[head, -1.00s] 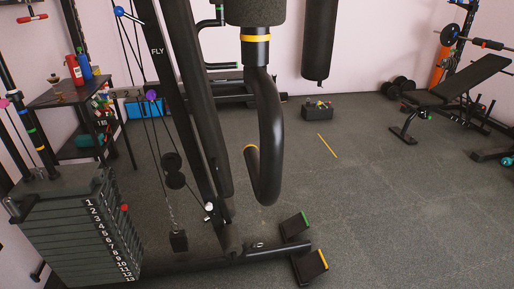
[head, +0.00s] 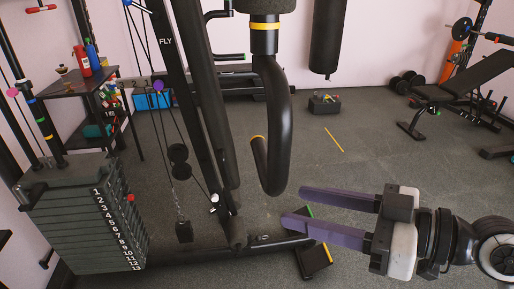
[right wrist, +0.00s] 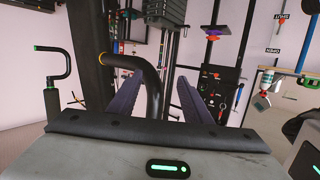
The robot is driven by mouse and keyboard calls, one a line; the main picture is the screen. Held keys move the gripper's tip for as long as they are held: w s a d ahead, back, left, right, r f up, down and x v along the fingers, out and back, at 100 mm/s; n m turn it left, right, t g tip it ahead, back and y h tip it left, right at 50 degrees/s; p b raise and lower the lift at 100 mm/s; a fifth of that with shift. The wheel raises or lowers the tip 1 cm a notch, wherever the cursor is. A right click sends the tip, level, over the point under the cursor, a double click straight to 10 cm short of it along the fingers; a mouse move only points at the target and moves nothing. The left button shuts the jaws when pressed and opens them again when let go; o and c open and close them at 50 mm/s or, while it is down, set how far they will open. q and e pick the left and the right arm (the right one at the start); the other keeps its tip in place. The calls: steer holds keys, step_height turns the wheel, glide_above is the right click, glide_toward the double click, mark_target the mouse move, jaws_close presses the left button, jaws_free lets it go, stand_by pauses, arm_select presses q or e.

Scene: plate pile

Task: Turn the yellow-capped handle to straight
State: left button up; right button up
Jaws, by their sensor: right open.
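The yellow-capped handle (head: 278,110) is a black bent tube in the middle of the head view. It hangs from a padded arm under a yellow ring, curves down and hooks back up to its yellow-capped end (head: 257,138), turned to the left. My right gripper (head: 293,206) is open and empty, its two purple fingers pointing left, just right of and below the handle's bend. I see no contact. My left gripper is not in view.
A weight stack (head: 85,215) stands at left, beside the machine's black uprights (head: 205,110) and cables. Foot blocks (head: 315,262) lie below my right gripper. A green-capped handle (right wrist: 52,65) shows in the right wrist view. The floor at right centre is open.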

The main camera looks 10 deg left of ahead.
step_height(320, 180, up, 10)
steer(key=n+y, duration=0.1)
steer(key=y, duration=0.2)
arm_select(q)
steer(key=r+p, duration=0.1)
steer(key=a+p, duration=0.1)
steer(key=p, duration=0.1)
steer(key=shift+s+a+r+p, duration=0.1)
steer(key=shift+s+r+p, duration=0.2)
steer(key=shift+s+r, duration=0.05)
arm_select(e)
steer(key=x, duration=0.9)
steer(key=shift+w+a+g, duration=0.3)
steer(key=shift+w, duration=0.15)
steer(key=c, duration=1)
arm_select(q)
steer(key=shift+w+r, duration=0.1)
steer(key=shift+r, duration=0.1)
arm_select(e)
jaws_close()
